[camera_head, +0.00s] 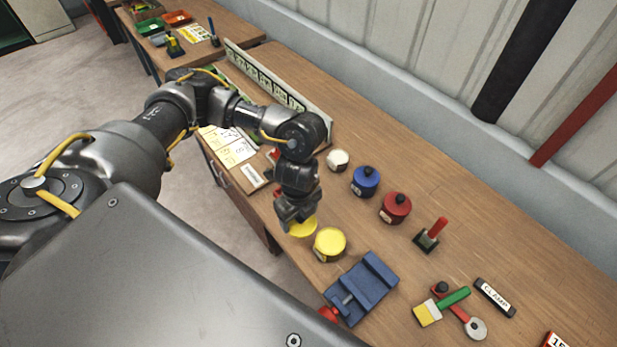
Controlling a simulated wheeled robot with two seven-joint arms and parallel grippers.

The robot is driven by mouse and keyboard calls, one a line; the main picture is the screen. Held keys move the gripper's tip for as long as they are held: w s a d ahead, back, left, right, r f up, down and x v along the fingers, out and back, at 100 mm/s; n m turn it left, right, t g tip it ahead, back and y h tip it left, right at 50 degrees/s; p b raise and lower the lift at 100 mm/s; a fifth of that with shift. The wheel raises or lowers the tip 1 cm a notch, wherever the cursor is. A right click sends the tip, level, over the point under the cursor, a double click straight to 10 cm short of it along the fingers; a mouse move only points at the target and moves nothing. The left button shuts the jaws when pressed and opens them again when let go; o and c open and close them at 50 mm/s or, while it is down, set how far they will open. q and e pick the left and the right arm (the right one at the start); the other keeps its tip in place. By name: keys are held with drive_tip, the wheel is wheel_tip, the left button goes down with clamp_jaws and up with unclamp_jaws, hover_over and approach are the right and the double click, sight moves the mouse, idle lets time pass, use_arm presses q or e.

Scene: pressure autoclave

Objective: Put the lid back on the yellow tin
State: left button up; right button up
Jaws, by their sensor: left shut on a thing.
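The yellow tin (330,244) stands upright on the wooden bench, left of the blue vise. Its top shows as a plain yellow disc with no knob. My left gripper (296,222) points down just left of the tin. It is shut on the yellow lid (304,229), a flat round disc under the fingers. The lid's knob is hidden by the fingers. The lid is beside the tin, not over it; its height above the bench is hard to tell. My right gripper is not in view.
A blue tin (366,181) and a red tin (395,208), both with black knobs, stand behind the yellow one. A small white tin (337,160) is further back. The blue vise (362,288) is close on the near right. A brush (442,305) and wrench lie further right.

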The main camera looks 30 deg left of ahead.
sight(292, 232)
use_arm(q)
drive_tip(key=shift+s+d+r, duration=0.1)
drive_tip(key=shift+s+r, duration=0.15)
drive_tip(key=shift+s, duration=0.4)
drive_tip(key=shift+s+a+r, duration=0.1)
drive_tip(key=shift+s+r, duration=0.2)
drive_tip(key=shift+s, duration=0.35)
drive_tip(key=shift+s+d+r, duration=0.1)
drive_tip(key=shift+s+r, duration=0.15)
drive_tip(key=shift+s, duration=0.4)
